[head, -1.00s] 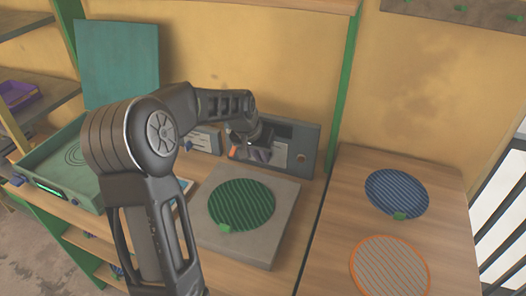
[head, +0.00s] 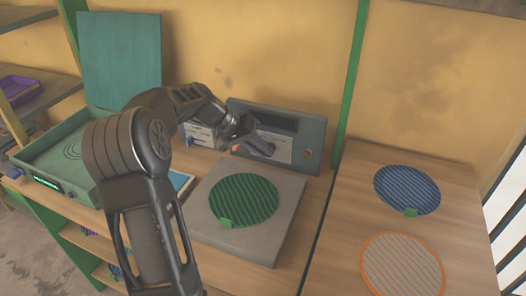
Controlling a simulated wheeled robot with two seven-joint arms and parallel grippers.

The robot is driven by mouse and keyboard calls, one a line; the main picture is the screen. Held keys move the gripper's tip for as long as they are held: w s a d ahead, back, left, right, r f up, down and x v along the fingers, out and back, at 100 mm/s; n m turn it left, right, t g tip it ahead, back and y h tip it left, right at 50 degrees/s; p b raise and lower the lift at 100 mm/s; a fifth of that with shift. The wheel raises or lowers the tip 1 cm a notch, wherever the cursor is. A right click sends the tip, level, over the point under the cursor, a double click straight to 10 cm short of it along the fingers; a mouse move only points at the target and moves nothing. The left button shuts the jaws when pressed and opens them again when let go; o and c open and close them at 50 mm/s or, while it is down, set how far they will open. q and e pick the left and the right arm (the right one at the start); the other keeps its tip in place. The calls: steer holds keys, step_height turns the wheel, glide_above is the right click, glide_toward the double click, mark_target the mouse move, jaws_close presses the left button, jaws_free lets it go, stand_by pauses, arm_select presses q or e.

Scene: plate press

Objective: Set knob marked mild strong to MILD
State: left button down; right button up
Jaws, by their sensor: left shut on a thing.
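The grey control panel (head: 316,130) stands upright behind the round green ribbed plate, with a dark display window, a pale label and a small orange-brown button at its right. My left gripper (head: 252,146) is at the left part of this panel, its fingers against the front over the label area. It is shut on the knob, which the fingers mostly hide. The MILD and STRONG marks and the knob's pointer are too small or covered to read. My right gripper is not in view.
The green ribbed plate (head: 236,199) lies on a grey slab (head: 275,238). A blue ribbed plate (head: 407,188) and an orange-rimmed plate (head: 402,264) lie on the right table. A teal open-lidded box (head: 120,60) stands left. A smaller labelled panel (head: 203,134) is behind my arm.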

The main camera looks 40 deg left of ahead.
arm_select(q)
steer(key=shift+f, duration=0.1)
steer(key=c, duration=1.5)
jaws_free()
steer(key=shift+o, duration=0.2)
steer(key=v, duration=0.8)
steer(key=shift+b, duration=0.3)
